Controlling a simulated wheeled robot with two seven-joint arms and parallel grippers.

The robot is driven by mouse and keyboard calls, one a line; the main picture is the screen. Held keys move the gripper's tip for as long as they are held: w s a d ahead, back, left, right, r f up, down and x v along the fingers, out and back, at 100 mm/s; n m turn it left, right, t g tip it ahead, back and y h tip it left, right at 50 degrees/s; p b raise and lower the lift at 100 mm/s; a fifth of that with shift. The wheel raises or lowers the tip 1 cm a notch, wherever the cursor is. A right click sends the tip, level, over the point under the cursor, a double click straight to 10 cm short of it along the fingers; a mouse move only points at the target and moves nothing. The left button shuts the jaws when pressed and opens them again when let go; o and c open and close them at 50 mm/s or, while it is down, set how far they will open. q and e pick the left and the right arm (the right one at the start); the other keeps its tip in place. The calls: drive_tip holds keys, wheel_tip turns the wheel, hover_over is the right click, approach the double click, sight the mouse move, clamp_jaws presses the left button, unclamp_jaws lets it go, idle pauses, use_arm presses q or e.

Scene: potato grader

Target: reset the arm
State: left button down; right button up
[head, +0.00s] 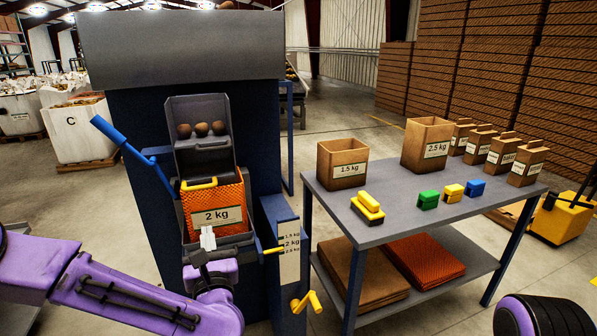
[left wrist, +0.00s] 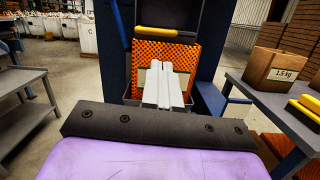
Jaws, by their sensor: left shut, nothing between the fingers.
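My left arm comes in from the left in the head view. Its left gripper (head: 207,238) is shut and empty, its white fingers together. The fingers also show closed in the left wrist view (left wrist: 163,86). They point at an orange mesh bag (head: 202,195) with a yellow top strip and a "2 kg" label. The bag sits in the grey holder of the dark blue grader (head: 130,110). In the left wrist view the fingers overlap the bag (left wrist: 150,52) and hide part of its label; I cannot tell whether they touch it. My right gripper is not in view.
A blue lever (head: 108,130) sticks out left of the grader. A grey table (head: 400,222) with paper bags and coloured blocks stands right.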

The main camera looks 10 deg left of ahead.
use_arm(q)
drive_tip(key=s+d+f+m+g+h, duration=0.2)
drive_tip(key=s+d+f+m+h, duration=0.15)
drive_tip(key=f+m, duration=0.75)
drive_tip(key=s+d+f+m+g+h, duration=0.2)
drive_tip(key=f+m+h, duration=0.3)
drive_tip(key=f+m, duration=0.6)
drive_tip(key=s+a+f+m+g, duration=0.3)
drive_tip(key=s+f, duration=0.3)
drive_tip(key=s, duration=0.2)
drive_tip(key=s+a+f+m+g+y, duration=0.1)
drive_tip(key=s+a+f+m+g, duration=0.2)
drive_tip(key=s, duration=0.6)
drive_tip(key=s+a+f+m+g+y, duration=0.1)
drive_tip(key=s+a+f+m+g, duration=0.2)
drive_tip(key=s+f+m, duration=0.3)
drive_tip(key=s+f+g, duration=0.1)
drive_tip(key=s+f, duration=0.2)
drive_tip(key=shift+r, duration=0.1)
